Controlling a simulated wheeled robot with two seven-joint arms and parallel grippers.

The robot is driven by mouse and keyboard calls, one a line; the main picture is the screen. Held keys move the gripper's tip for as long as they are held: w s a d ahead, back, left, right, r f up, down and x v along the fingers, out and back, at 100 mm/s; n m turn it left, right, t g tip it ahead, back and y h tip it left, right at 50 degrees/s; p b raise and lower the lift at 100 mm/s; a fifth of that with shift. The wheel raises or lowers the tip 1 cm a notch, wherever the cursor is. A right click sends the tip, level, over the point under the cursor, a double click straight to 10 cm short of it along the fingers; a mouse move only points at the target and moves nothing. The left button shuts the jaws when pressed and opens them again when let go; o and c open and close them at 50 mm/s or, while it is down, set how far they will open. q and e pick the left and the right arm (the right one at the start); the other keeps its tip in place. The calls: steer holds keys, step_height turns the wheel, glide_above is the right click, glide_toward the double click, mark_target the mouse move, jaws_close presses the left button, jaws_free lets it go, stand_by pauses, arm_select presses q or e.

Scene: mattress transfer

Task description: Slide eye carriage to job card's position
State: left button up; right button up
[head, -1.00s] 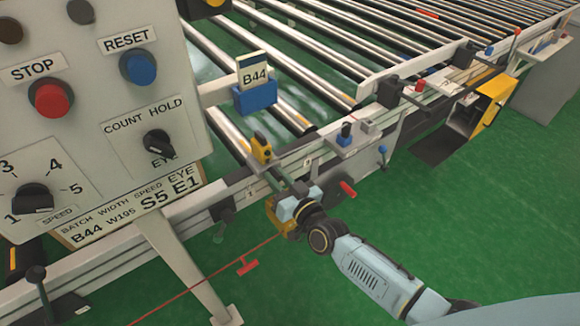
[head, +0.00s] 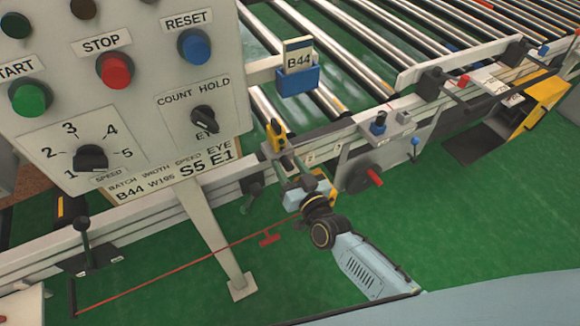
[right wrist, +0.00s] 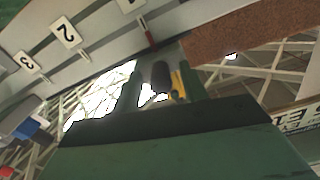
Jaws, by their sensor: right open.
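The eye carriage (head: 276,135) is a small yellow and black unit on the rail along the conveyor's near side, below the blue B44 card holder. The job card (head: 172,177) on the control panel reads B44, W195, S5, E1. My right gripper (head: 294,172) is just below and in front of the carriage. In the right wrist view its fingers (right wrist: 160,90) are apart, with a dark knob (right wrist: 160,76) and a yellow part between them. Contact cannot be told. Tags 2 (right wrist: 65,30) and 3 (right wrist: 27,63) show on the rail; another is cut off. My left gripper is not in view.
The control panel (head: 60,110) with buttons and dials stands at the left on a post (head: 215,235). A red-handled crank (head: 374,177) sits right of my gripper. A red cord (head: 170,272) runs low across the front. Green floor is clear at the right.

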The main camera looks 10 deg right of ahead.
steer(key=shift+s, duration=0.1)
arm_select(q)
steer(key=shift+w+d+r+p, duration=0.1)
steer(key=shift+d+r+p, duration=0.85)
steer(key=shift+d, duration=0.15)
arm_select(e)
steer(key=v, duration=1.3)
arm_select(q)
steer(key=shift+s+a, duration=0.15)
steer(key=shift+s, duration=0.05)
arm_select(e)
steer(key=shift+d, duration=0.1)
